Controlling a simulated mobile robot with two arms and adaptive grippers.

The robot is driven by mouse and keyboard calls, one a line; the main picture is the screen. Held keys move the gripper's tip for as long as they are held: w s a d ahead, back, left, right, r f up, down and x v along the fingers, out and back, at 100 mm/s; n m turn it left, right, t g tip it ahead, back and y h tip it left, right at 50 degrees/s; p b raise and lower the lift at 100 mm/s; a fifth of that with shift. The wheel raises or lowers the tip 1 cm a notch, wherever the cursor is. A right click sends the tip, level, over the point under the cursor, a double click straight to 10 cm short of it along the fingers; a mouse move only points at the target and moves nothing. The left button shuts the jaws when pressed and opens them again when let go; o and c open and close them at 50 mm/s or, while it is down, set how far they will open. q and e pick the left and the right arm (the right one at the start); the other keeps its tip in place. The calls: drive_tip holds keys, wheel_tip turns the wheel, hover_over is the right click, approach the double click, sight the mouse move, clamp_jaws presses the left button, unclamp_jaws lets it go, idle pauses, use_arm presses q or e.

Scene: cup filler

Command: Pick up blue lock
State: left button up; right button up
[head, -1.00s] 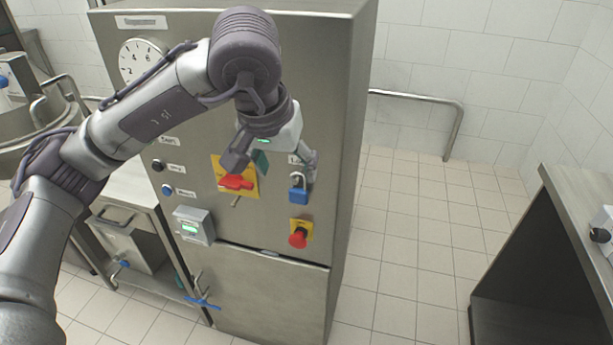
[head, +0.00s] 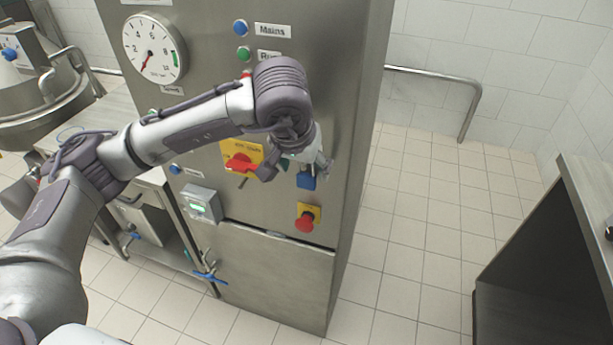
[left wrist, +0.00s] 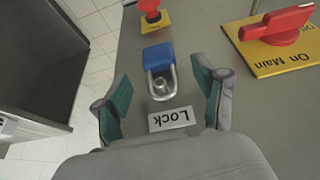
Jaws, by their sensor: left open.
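The blue lock (head: 306,179) hangs on the steel cabinet's front panel, its upper part hidden behind my gripper in the head view. In the left wrist view the blue lock (left wrist: 157,58) shows its metal shackle around a round peg, above a "Lock" label (left wrist: 170,119). My left gripper (head: 292,176) is at the panel, open. In the left wrist view my left gripper (left wrist: 163,88) has its green-padded fingers apart, one on each side of the shackle, not touching it. My right gripper is not in view.
A red rotary switch on a yellow plate (head: 240,161) sits just left of the lock. A red emergency button (head: 305,221) is below it. A grey display box (head: 201,204) is lower left. Open tiled floor (head: 410,230) lies to the right.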

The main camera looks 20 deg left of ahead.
sight(305, 176)
use_arm(q)
drive_tip(key=shift+p+x, duration=0.35)
drive_tip(key=shift+x, duration=1.5)
drive_tip(key=shift+s, duration=0.15)
drive_tip(key=c, duration=1.3)
